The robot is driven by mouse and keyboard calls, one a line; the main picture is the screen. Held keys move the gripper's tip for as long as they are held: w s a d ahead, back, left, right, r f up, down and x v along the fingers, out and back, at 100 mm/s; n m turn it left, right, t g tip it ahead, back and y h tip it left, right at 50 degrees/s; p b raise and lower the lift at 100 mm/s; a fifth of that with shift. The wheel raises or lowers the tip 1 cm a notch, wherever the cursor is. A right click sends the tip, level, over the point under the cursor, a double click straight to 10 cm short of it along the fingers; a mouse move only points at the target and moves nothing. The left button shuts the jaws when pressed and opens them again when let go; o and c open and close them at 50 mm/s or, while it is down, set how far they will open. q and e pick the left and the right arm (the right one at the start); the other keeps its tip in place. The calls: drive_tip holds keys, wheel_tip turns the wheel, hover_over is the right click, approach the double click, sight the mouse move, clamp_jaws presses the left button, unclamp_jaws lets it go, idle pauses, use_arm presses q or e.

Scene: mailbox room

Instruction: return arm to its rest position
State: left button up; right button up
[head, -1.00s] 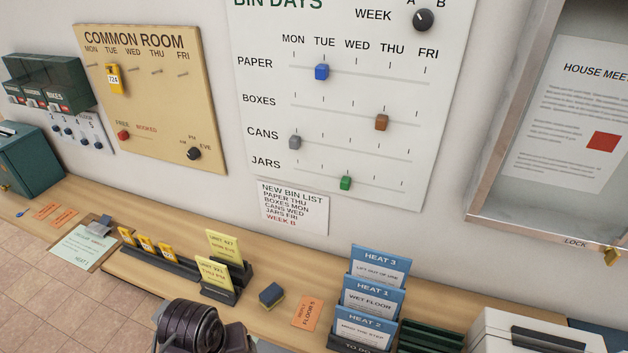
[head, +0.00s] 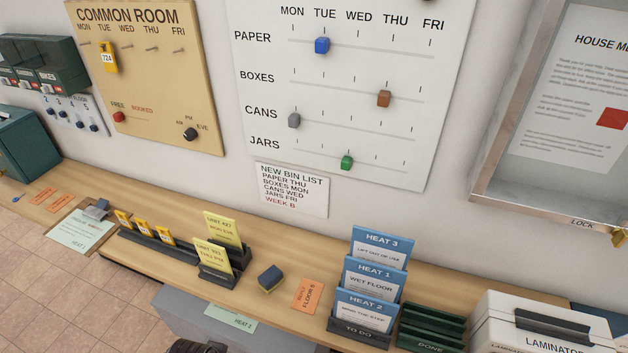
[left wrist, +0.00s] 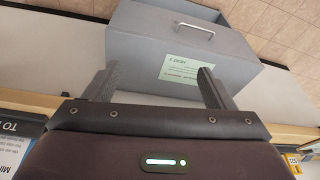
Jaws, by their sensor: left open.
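My left gripper (left wrist: 157,84) is open in the left wrist view, its two dark fingers apart with nothing held between them. Beyond the fingers is a grey box (left wrist: 135,45) with a metal handle, and a pale green card (left wrist: 188,66) lies against it. In the head view only a dark piece of my arm shows at the bottom edge; the left fingers are out of sight there. The same grey box (head: 185,315) stands below the shelf edge, with the green card (head: 230,318) on it. My right gripper is in neither view.
A wooden shelf (head: 130,262) runs along the wall with yellow cards in a rack (head: 215,275), a sponge-like block (head: 270,278), an orange card (head: 307,295), blue cards (head: 370,278), a green rack (head: 432,325) and a laminator (head: 545,325). The BIN DAYS board (head: 340,120) hangs above.

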use_arm(q)
drive_tip(key=s+a+f+g+b, duration=0.15)
drive_tip(key=s+f, duration=0.25)
drive_tip(key=f, duration=1)
drive_tip(key=s+d+f+b, duration=0.1)
drive_tip(key=s+f+b, duration=0.25)
drive_tip(key=f, duration=1.15)
drive_tip(key=s+a+f+b, duration=0.1)
drive_tip(key=s+f, duration=0.6)
drive_tip(key=s, duration=0.1)
drive_tip(key=s+a+f+b, duration=0.2)
drive_tip(key=s+f, duration=0.5)
drive_tip(key=s, duration=0.1)
drive_tip(key=shift+a+f, duration=0.25)
drive_tip(key=shift+f, duration=0.15)
drive_tip(key=shift+g, duration=0.25)
